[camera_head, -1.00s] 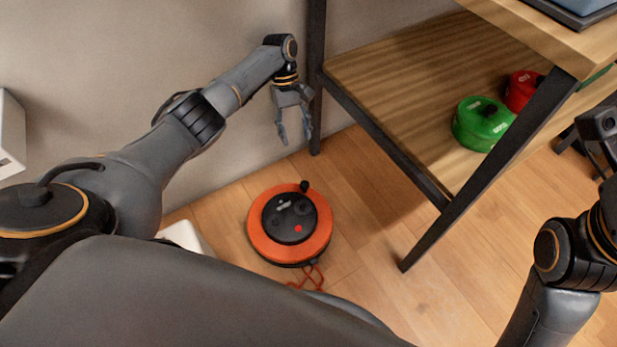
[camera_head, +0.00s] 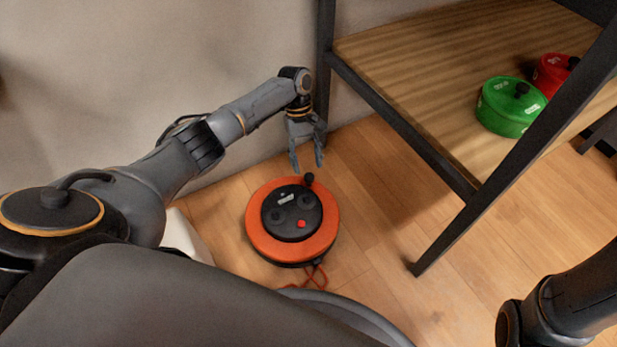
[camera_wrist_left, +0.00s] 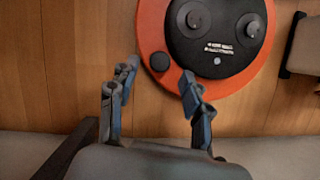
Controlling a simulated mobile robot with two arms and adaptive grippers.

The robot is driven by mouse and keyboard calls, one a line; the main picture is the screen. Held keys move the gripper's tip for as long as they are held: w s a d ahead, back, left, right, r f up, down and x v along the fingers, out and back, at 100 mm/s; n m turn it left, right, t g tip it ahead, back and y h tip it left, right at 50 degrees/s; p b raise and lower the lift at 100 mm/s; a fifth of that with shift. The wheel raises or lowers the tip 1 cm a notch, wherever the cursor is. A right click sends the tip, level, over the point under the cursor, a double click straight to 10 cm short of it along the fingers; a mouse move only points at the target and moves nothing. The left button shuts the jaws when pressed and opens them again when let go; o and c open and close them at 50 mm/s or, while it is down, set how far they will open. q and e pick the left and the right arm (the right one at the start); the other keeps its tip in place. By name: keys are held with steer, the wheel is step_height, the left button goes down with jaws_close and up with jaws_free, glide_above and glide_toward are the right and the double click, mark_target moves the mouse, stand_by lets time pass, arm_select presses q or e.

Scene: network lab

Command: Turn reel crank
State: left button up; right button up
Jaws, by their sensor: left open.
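An orange cable reel (camera_head: 262,243) with a black hub lies flat on the wooden floor. Its crank knob (camera_head: 309,179) is a small black upright peg near the far edge of the reel. My left gripper (camera_head: 307,166) is open and points down just above and behind the knob. In the left wrist view the reel (camera_wrist_left: 151,30) is at the top, and the knob (camera_wrist_left: 159,62) shows between and beyond the open fingertips of my left gripper (camera_wrist_left: 160,80). Whether a finger touches the reel cannot be told. My right gripper is out of view; only part of my right arm shows.
A shelf (camera_head: 400,60) with black metal legs stands to the right, holding a green reel (camera_head: 505,112) and a red reel (camera_head: 552,72). One leg comes down right of the orange reel. The wall is close behind. A white object (camera_head: 184,236) sits left of the reel.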

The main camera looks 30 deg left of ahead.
mark_target(309, 176)
arm_select(q)
steer(key=shift+b+x, duration=0.8)
steer(key=shift+x, duration=1.1)
jaws_close()
